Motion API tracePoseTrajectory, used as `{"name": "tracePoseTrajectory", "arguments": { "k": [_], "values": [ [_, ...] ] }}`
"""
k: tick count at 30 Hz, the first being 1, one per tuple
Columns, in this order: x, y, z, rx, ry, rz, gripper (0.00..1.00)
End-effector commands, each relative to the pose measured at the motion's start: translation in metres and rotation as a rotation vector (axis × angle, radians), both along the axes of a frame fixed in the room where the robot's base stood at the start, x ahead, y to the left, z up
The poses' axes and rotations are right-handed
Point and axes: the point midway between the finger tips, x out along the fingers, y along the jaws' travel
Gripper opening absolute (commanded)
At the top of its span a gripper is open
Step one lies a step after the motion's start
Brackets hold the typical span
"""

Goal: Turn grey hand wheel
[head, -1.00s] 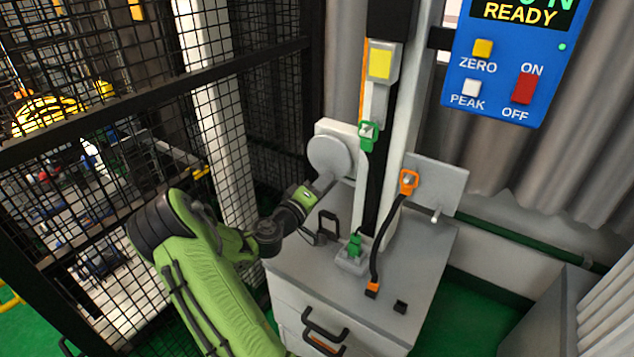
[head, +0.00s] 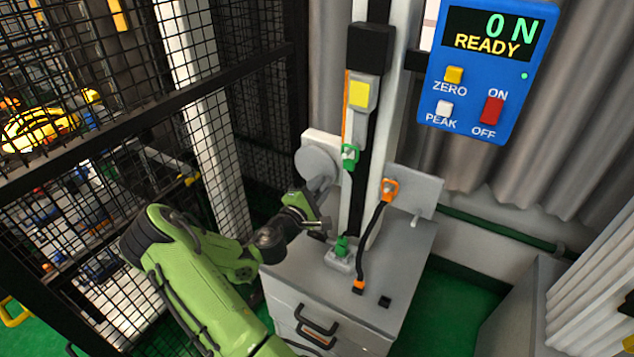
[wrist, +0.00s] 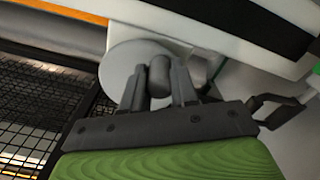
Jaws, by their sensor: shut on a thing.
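The grey hand wheel (head: 316,163) is a round disc on a white block at the left side of the tower column. It also shows in the wrist view (wrist: 120,65), partly behind my fingers. Its short dark grey handle (wrist: 160,74) stands out from the disc, between my fingertips. My gripper (wrist: 160,88) is shut on this handle. In the head view my gripper (head: 324,186) is at the lower right part of the wheel, and the handle is largely hidden there.
The grey cabinet (head: 300,278) carries the column, with a green clip and an orange-ended black cable (head: 372,235) right of my gripper. A mesh fence (head: 70,170) stands left of my arm. The blue display box (head: 487,70) reads 0 N, READY.

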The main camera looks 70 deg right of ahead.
Motion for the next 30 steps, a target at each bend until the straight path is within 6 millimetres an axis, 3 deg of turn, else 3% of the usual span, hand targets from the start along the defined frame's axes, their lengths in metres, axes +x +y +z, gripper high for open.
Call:
{"name": "tracePoseTrajectory", "arguments": {
  "k": [1, 12, 30],
  "values": [
    [-0.001, 0.0, 0.008, 0.004, 0.041, 0.0, 0.0],
    [-0.002, 0.0, 0.017, 0.034, 0.251, 0.002, 0.0],
    [-0.001, 0.0, 0.018, 0.042, 0.313, 0.003, 0.0]
  ]
}}
